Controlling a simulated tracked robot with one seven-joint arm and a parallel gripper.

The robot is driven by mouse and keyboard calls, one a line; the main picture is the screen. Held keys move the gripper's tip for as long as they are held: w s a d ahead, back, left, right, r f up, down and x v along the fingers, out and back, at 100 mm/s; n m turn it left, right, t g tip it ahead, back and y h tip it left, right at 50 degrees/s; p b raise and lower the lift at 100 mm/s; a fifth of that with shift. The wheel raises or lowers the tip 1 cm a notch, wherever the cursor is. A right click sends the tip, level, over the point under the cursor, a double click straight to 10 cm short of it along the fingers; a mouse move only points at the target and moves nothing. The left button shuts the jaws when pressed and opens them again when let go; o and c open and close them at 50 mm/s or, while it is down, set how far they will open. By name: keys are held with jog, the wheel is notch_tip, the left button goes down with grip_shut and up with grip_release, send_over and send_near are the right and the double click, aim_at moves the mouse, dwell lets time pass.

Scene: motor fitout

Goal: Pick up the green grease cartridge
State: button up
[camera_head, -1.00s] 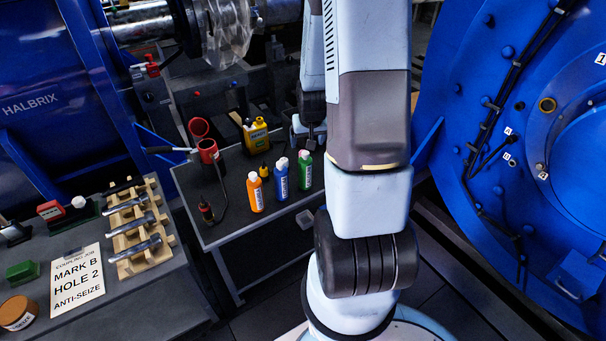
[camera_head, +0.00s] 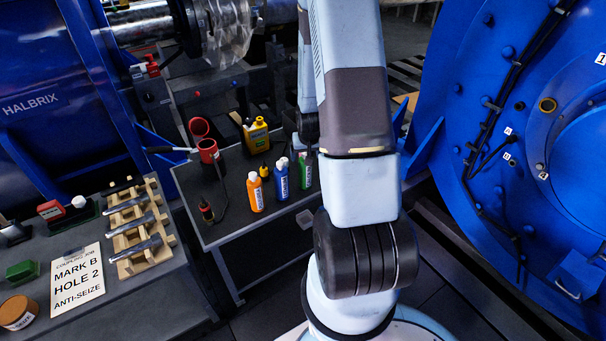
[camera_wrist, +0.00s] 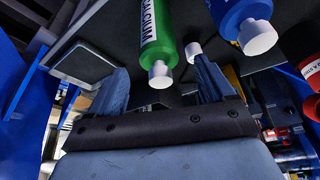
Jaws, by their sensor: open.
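The green grease cartridge (camera_head: 304,170) stands on the dark side table, at the right end of a row of bottles. My arm and gripper partly hide its top in the head view. In the wrist view the green cartridge (camera_wrist: 156,38), with a white cap and a "CALCIUM" label, shows between the lines of my two fingers, just beyond their tips. My gripper (camera_wrist: 158,78) is open and nothing is held.
A blue bottle (camera_head: 280,181) stands close beside the green one, and an orange bottle (camera_head: 254,192) is further left. A large blue machine (camera_head: 470,110) rises at right.

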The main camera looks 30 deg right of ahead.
aim_at(305, 170)
jog(key=shift+x, duration=2.65)
jog(key=shift+w+d+r, duration=0.1)
jog(key=shift+w, duration=0.05)
jog(key=shift+c, duration=0.5)
grip_shut()
